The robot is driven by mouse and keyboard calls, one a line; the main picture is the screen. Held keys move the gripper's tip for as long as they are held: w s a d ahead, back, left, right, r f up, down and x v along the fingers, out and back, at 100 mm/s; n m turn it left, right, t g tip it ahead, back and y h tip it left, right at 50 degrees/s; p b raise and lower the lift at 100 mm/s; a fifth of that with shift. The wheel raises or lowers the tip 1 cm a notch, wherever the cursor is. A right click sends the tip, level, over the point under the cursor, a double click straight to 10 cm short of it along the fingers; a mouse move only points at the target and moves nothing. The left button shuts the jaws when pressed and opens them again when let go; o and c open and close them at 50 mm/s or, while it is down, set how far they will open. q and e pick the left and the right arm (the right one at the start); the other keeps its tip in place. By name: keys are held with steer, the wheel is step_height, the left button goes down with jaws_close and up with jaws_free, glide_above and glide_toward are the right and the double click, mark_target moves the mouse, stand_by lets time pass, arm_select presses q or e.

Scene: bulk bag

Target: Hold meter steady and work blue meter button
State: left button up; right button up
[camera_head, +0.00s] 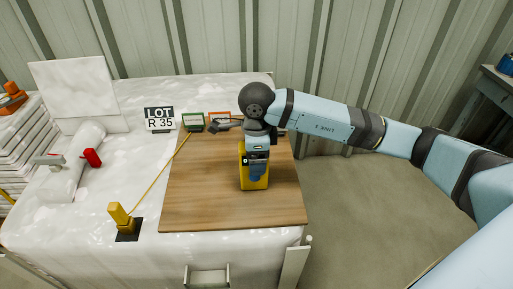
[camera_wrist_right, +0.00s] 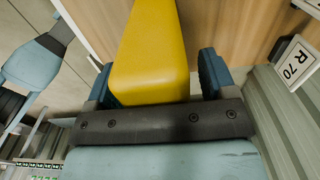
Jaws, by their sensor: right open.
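The yellow meter (camera_head: 247,182) stands on the wooden board, its upper part partly covered by my right arm. My right gripper (camera_head: 257,158) is over the meter's upper part in the head view. In the right wrist view, the yellow meter body (camera_wrist_right: 152,50) lies between the two blue fingers of my right gripper (camera_wrist_right: 155,78). The fingers are apart, with a clear gap on the right side. A blue patch shows on the meter's front; I cannot tell whether it is the button or a fingertip. My left gripper is in neither view.
The wooden board (camera_head: 200,200) lies on a white bulk bag (camera_head: 70,220). A yellow-handled probe (camera_head: 122,218) with a yellow cord stands left of the board.

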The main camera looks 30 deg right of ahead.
steer(key=shift+c, duration=0.4)
steer(key=c, duration=1.1)
steer(key=shift+c, duration=0.3)
